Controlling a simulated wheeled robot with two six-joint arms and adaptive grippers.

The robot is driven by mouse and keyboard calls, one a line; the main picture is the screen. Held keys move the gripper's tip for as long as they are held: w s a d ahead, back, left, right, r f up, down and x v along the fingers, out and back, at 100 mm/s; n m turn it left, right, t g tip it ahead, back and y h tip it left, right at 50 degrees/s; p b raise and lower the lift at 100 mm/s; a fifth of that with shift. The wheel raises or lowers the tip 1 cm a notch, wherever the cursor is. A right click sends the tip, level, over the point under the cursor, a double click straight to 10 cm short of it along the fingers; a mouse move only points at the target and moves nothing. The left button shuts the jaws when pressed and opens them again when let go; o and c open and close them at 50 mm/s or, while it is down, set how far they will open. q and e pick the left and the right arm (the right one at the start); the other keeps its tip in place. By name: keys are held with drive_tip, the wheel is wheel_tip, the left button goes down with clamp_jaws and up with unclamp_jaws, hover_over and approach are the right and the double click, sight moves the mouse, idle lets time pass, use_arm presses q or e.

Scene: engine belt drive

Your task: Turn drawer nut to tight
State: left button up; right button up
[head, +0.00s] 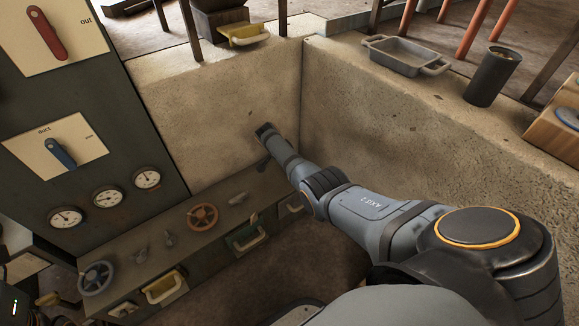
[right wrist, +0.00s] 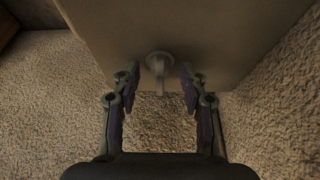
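My right arm comes in from the lower right of the head view, and its gripper (head: 265,134) hangs over the far right end of the valve bench (head: 125,241). In the right wrist view my right gripper (right wrist: 159,90) is open. A small grey round fitting with a straight lever (right wrist: 159,63) lies just ahead, between the two fingertips; they do not visibly touch it. It looks like the drawer nut, but I cannot be sure. Other grey lever fittings (head: 238,198) stand on the bench. My left gripper is not in view.
Red-brown (head: 203,217) and grey (head: 96,278) handwheels stand on the bench. Drawers with pale handles (head: 167,287) line its front. A panel with gauges (head: 108,198) rises at left. Concrete walls (head: 220,120) close in the corner. A grey tray (head: 405,56) sits on the ledge.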

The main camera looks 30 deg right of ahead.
drive_tip(key=shift+a+r, duration=0.25)
drive_tip(key=shift+r, duration=0.25)
drive_tip(key=v, duration=1.1)
drive_tip(key=shift+d, duration=0.1)
